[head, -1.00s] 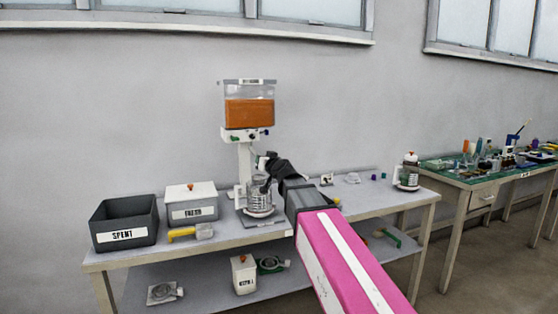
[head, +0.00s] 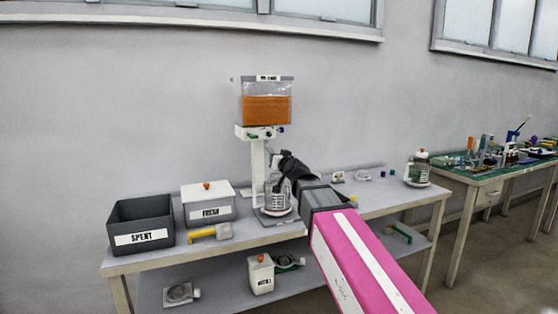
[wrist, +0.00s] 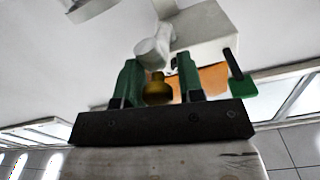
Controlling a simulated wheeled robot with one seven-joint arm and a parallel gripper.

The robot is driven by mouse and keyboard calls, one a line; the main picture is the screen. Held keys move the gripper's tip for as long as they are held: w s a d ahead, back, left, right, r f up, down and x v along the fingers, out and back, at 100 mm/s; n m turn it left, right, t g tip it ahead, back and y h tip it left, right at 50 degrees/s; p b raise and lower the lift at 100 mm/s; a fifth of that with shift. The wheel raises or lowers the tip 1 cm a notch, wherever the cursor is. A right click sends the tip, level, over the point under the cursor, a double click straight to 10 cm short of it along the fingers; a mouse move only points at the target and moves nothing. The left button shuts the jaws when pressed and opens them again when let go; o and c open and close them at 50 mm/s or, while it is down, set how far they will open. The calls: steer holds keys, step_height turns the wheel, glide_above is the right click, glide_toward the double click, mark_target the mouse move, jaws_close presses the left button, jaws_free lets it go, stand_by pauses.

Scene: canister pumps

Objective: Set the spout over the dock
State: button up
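The dispenser (head: 256,165) stands on the bench with an orange-filled tank (head: 265,111) on top. A clear jar (head: 276,192) stands on a grey base at its foot. My gripper (head: 276,156) is at the column, just below the valve block and above the jar. In the wrist view, my gripper's green fingers (wrist: 160,80) stand on either side of a brass-coloured knob (wrist: 158,90). Contact with the knob is unclear. A white, round-ended pipe (wrist: 152,50), perhaps the spout, is just beyond the fingers. The dock is not clearly identifiable.
A dark SPENT bin (head: 141,226) and a white FRESH box (head: 208,204) stand left on the bench, with a yellow-handled tool (head: 209,232) in front. Another jar (head: 418,169) stands at the right end. A green lever (wrist: 240,87) is right of my fingers.

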steer(key=shift+o, duration=1.1)
steer(key=shift+a, duration=0.1)
steer(key=shift+s, duration=0.15)
steer(key=v, duration=1)
steer(key=shift+s+d, duration=0.25)
